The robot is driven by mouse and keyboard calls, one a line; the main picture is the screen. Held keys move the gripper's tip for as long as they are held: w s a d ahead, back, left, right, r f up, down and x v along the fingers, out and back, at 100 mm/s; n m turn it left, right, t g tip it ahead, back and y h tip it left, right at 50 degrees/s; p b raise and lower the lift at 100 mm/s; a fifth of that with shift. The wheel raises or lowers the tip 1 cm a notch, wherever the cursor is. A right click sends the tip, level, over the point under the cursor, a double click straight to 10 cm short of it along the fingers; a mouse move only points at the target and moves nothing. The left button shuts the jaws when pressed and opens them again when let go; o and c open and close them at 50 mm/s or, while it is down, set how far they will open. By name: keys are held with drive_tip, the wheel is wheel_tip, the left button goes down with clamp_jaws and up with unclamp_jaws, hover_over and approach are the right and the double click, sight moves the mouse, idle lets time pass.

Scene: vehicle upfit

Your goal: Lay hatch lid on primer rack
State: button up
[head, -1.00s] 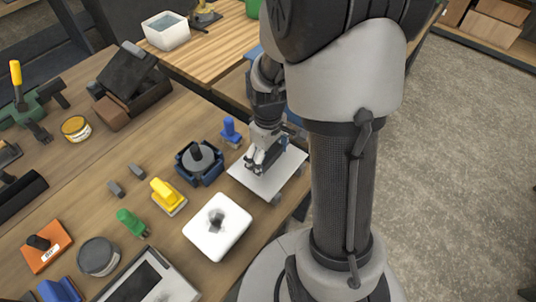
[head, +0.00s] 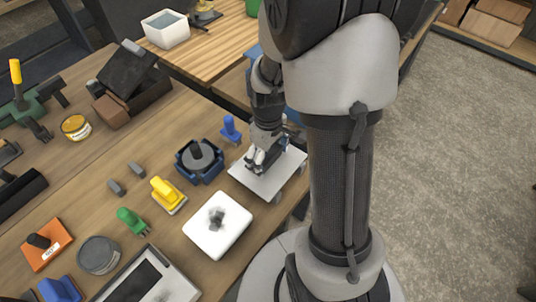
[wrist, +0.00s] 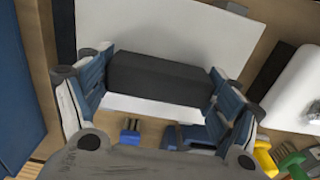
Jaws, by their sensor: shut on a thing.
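The hatch lid appears as a flat pale plate (head: 252,180) at the table's right edge in the head view. In the wrist view, the white lid (wrist: 178,28) has a dark block handle (wrist: 160,80). My gripper (head: 257,160) is above the lid; in the wrist view my gripper (wrist: 160,88) is shut on the handle, with a finger at each end. The lid looks roughly level. Small grey supports (head: 277,197) show beneath its edges, probably parts of the primer rack. The rest is hidden under the lid, and I cannot tell whether the lid touches them.
A white block with a dark hole (head: 218,224) stands close in front of the lid. A dark blue holder (head: 199,162) and a blue-handled tool (head: 230,130) are to its left. A yellow-handled tool (head: 167,195) and green-handled tool (head: 131,221) lie farther left.

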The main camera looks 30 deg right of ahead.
drive_tip(key=o, duration=1.5)
drive_tip(key=shift+r+p, duration=2.5)
drive_tip(key=shift+r, duration=0.55)
